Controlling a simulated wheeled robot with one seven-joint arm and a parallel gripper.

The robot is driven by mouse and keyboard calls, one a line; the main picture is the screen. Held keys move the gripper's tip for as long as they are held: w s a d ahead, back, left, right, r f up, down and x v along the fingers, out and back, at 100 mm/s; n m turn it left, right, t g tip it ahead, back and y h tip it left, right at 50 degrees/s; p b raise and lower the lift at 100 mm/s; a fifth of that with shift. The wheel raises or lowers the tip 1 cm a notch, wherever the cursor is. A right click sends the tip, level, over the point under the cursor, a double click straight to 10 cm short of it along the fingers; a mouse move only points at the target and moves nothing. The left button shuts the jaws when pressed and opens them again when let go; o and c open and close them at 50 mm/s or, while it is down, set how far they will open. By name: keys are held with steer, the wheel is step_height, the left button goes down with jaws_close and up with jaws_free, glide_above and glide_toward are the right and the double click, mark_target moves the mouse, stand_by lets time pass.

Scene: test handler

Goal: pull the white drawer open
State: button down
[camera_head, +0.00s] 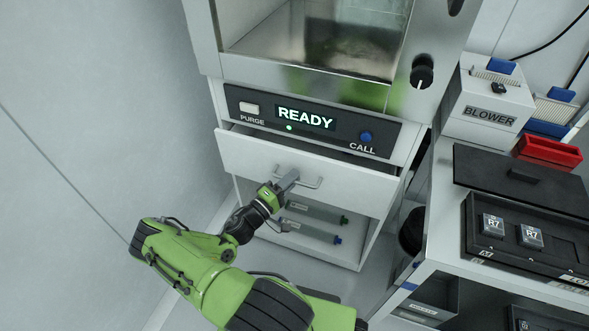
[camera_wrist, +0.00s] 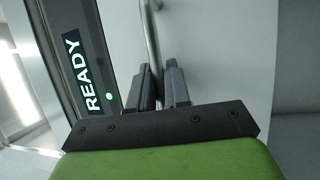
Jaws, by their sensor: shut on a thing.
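The white drawer (camera_head: 340,176) sits under the dark control panel of the handler in the head view. Its front stands out a little from the panel, with a dark gap along the top edge. A metal bar handle (camera_head: 312,184) is on its front. My gripper (camera_head: 289,181) is at the left part of this handle. In the wrist view the drawer front (camera_wrist: 215,55) fills the middle, and the two dark fingers (camera_wrist: 162,88) are shut on the handle bar (camera_wrist: 152,45). The fingertips' contact with the bar is partly hidden.
The control panel (camera_head: 240,107) reads READY, with a white PURGE button and a blue CALL button. An open shelf with several tools (camera_head: 315,231) lies below the drawer. At right stands a bench (camera_head: 440,215) with black trays, a red bin (camera_head: 547,152) and a BLOWER box (camera_head: 487,110).

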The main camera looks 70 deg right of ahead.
steer(key=w+a+p, duration=0.2)
steer(key=a+p, duration=0.1)
steer(key=a, duration=1.8)
steer(key=shift+a, duration=0.3)
steer(key=c, duration=1.4)
jaws_free()
steer(key=shift+c, duration=0.2)
steer(key=shift+w, duration=0.1)
steer(key=v, duration=1.5)
steer(key=shift+a+b, duration=0.35)
steer(key=shift+w+f, duration=0.1)
steer(key=shift+w, duration=0.05)
